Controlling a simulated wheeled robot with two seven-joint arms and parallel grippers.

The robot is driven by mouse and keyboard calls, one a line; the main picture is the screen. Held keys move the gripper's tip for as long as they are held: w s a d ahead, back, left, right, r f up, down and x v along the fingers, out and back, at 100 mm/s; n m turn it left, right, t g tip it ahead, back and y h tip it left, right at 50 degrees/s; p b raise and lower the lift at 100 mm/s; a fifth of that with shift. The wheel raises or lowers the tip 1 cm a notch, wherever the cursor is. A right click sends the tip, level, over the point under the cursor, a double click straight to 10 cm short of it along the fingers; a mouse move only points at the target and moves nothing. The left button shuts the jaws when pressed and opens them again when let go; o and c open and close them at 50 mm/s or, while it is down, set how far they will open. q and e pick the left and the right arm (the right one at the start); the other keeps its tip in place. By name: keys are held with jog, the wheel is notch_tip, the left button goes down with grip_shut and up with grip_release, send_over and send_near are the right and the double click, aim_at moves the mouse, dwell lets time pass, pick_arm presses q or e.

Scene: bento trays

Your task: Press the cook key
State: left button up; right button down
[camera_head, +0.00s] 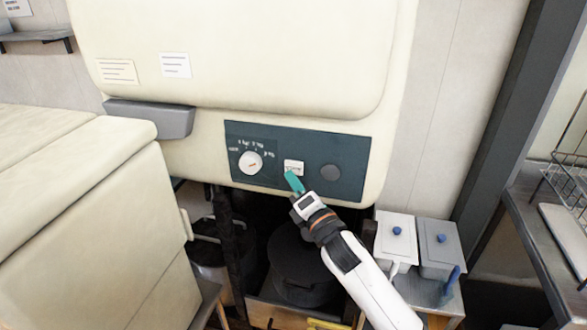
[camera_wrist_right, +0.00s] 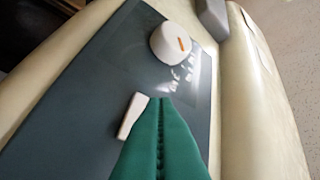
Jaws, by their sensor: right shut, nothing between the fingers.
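In the right wrist view the key (camera_wrist_right: 131,115) lies just left of the shut green fingertips (camera_wrist_right: 160,99). I cannot tell whether they touch it. My left gripper is not in view.
A grey handle (camera_head: 150,118) juts out at the left. Two lidded containers (camera_head: 396,238) stand at the lower right. A cream box (camera_head: 75,220) fills the lower left.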

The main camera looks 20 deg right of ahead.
jog(key=shift+w+d, duration=0.1)
jog(key=shift+w, duration=0.05)
dwell(0.4)
jog(key=shift+w+d, duration=0.15)
jog(key=shift+w, duration=0.05)
jog(key=shift+w+d, duration=0.2)
jog(key=shift+w, duration=0.15)
dwell(0.9)
jog(key=shift+s, duration=0.1)
jog(key=shift+s+a, duration=0.45)
jog(key=shift+s, duration=0.15)
jog(key=shift+s+a+p, duration=0.25)
jog(key=shift+s+a, duration=0.45)
jog(key=shift+s, duration=0.35)
jog(key=shift+s+a+p, duration=0.2)
jog(key=shift+s+a, duration=0.5)
jog(key=shift+s, duration=0.35)
